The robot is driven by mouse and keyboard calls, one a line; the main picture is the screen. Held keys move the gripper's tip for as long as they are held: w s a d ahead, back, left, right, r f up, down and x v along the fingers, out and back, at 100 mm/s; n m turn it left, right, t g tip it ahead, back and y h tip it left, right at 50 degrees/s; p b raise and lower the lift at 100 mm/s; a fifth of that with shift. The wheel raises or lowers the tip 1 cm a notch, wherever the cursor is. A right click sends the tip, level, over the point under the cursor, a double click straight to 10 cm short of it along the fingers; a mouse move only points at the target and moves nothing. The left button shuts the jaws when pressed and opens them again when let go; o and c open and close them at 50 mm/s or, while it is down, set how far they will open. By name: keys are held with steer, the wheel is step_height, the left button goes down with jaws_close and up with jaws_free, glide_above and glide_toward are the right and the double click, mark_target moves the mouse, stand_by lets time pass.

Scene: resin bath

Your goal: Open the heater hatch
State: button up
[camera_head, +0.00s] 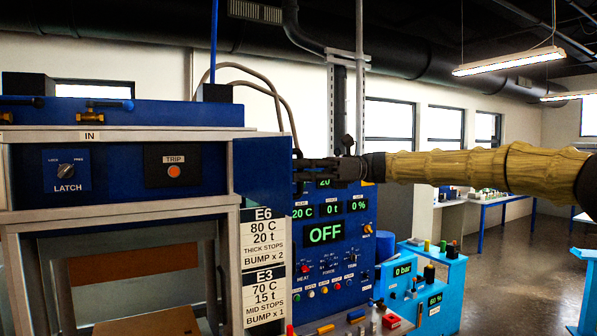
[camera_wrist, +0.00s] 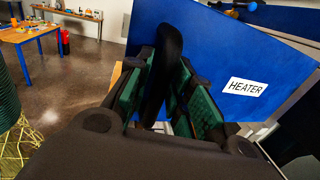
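The blue heater hatch (camera_wrist: 215,65) fills the middle and right of the wrist view, with a white HEATER label (camera_wrist: 245,87). A thick black curved handle (camera_wrist: 167,50) stands in front of it. My gripper (camera_wrist: 166,92) has its green-padded fingers on both sides of this handle and appears closed on it; exact contact is partly hidden. In the head view my gripper (camera_head: 322,170) reaches in from the right, at the right edge of a blue box-like part (camera_head: 262,168) of the press. The hatch's HEATER face is turned away there. How far the hatch stands open is unclear.
The LATCH knob (camera_head: 64,170) and TRIP button (camera_head: 174,171) are on the press front. A control panel (camera_head: 335,265) reading OFF stands just behind my gripper. E6 and E3 signs (camera_head: 263,240) hang below the blue part. Floor to the right is open.

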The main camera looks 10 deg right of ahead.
steer(key=w+d, duration=0.1)
steer(key=d, duration=1.1)
steer(key=shift+w, duration=0.2)
